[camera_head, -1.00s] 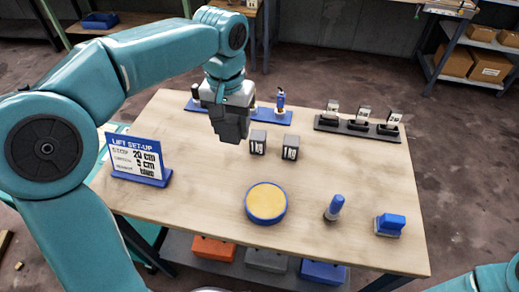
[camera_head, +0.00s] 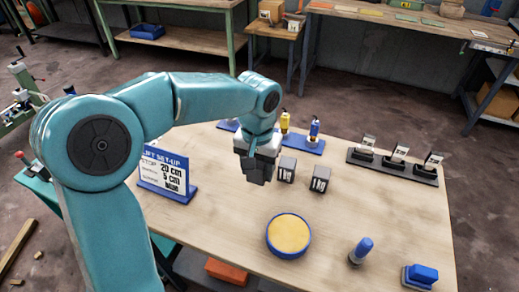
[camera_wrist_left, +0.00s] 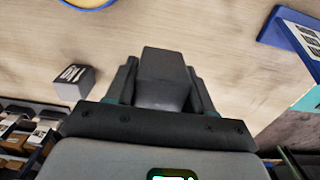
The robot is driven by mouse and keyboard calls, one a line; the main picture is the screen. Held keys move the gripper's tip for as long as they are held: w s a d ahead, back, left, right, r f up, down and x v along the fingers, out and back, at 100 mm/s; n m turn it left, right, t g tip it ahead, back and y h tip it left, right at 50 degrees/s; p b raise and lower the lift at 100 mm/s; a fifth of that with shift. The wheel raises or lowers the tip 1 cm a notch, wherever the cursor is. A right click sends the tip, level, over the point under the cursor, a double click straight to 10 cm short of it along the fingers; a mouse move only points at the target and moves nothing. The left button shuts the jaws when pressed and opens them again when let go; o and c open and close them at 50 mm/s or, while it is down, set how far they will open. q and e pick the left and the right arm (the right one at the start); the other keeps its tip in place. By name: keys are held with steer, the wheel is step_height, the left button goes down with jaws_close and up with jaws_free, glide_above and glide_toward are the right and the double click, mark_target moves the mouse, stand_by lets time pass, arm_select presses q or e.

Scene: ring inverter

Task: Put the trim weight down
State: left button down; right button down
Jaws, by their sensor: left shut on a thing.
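My left gripper (camera_head: 258,168) is shut on a dark grey block, the trim weight (camera_wrist_left: 163,75), which sits between the two fingers in the left wrist view. In the head view it hangs at or just above the wooden table (camera_head: 220,225); I cannot tell whether it touches. Two labelled dark weights (camera_head: 287,169) (camera_head: 320,179) stand just right of the gripper, the nearer one close beside it. One labelled weight also shows in the left wrist view (camera_wrist_left: 72,82). My right gripper is out of view.
A round yellow pad with a blue rim (camera_head: 289,236) lies in front. A blue-framed set-up sign (camera_head: 166,176) stands left. A blue rack (camera_head: 308,143) and a dark rack with several items (camera_head: 393,166) stand behind. A blue-handled tool (camera_head: 360,251) and blue block (camera_head: 420,276) are front right.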

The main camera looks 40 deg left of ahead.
mark_target(258, 196)
arm_select(q)
steer(key=f, duration=0.3)
steer(key=shift+w+a+f, duration=0.1)
steer(key=shift+w+f, duration=0.2)
steer(key=shift+f, duration=0.05)
step_height(258, 196, down, 4)
steer(key=shift+s+r, duration=0.1)
steer(key=shift+s, duration=0.05)
steer(key=shift+f, duration=0.35)
steer(key=shift+r, duration=0.15)
steer(key=shift+b, duration=0.3)
steer(key=c, duration=0.8)
jaws_free()
steer(key=shift+f, duration=0.3)
steer(key=o, duration=0.4)
steer(key=shift+r, duration=0.1)
